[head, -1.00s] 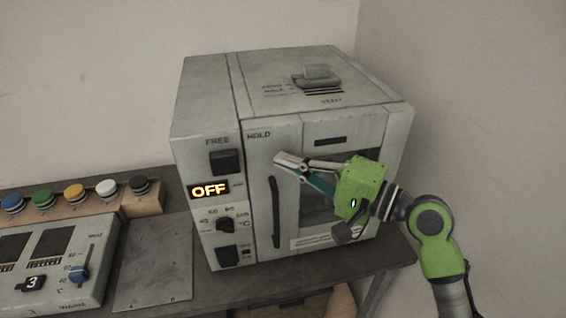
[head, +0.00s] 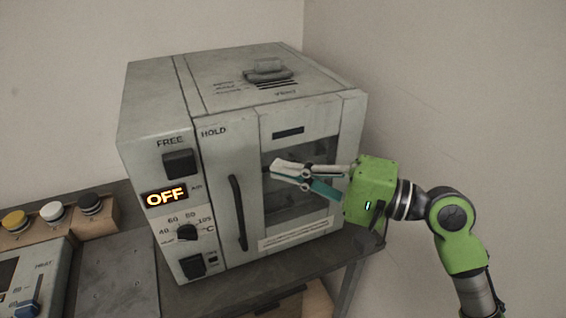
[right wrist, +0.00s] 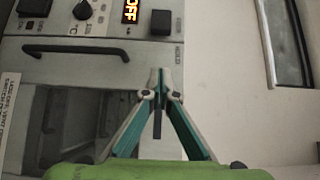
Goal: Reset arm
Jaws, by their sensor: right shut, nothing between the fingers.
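My right arm (head: 458,215) comes in from the right in the head view. Its green gripper (head: 277,171) is in front of the oven's glass door, to the right of the black door handle (head: 237,212). In the right wrist view the gripper (right wrist: 158,75) has its fingertips together with nothing between them, and the oven front lies beyond. The grey oven (head: 222,120) stands on the bench with its door shut. Its display (head: 166,196) reads OFF. My left gripper is not in view.
A panel with yellow, white and black buttons (head: 52,211) and a box with a blue slider (head: 26,309) are at the left. A flat grey plate (head: 118,280) lies beside the oven. A vent slider (head: 268,71) is on top. Free space lies right of the oven.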

